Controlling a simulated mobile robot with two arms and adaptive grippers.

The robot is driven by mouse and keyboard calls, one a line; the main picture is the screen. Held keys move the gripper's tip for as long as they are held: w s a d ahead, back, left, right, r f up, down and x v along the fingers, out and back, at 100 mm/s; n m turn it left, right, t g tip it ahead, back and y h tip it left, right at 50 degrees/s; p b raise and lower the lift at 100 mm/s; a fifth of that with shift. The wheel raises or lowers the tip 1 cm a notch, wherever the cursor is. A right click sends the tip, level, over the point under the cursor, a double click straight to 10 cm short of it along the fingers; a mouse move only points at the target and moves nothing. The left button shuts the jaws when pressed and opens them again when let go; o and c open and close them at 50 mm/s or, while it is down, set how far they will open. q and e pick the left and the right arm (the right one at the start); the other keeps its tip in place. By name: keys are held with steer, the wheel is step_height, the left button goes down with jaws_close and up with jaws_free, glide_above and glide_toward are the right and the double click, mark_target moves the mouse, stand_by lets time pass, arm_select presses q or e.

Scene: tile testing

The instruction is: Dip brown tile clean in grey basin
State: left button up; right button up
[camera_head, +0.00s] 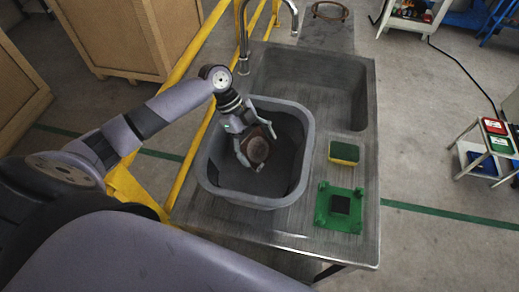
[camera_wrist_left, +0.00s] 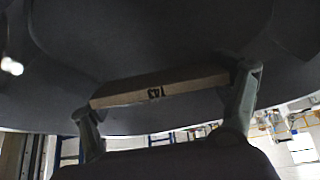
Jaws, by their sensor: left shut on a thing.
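The grey basin (camera_head: 304,178) sits on the left of the metal sink unit. My left gripper (camera_head: 256,146) reaches into the basin from the upper left, its two fingers shut on the brown tile (camera_head: 258,151). In the left wrist view the tile (camera_wrist_left: 160,90) shows as a light-brown edge marked with dark figures, spanning both fingers of the gripper (camera_wrist_left: 165,105). I cannot tell how deep the tile is or whether it touches water or the floor of the basin. My right gripper is not in view.
A green and yellow sponge (camera_head: 344,152) and a green fixture with a black square (camera_head: 340,206) lie on the counter right of the basin. An empty sink bowl (camera_head: 320,80) and a faucet (camera_head: 243,40) are behind. Yellow rails (camera_head: 190,165) run along the left side.

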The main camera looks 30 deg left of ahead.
mark_target(257, 147)
arm_select(q)
steer(key=r+p, duration=0.2)
steer(key=r, duration=0.1)
steer(key=shift+w+r, duration=0.15)
steer(key=shift+w, duration=0.05)
step_height(257, 147, up, 4)
steer(key=p, duration=0.4)
steer(key=shift+r, duration=0.1)
step_height(257, 147, up, 2)
steer(key=shift+r+p, duration=0.15)
steer(key=shift+p, duration=0.25)
steer(key=shift+r, duration=0.1)
stand_by(1.5)
step_height(257, 147, up, 4)
steer(key=shift+f, duration=0.1)
stand_by(0.3)
stand_by(0.5)
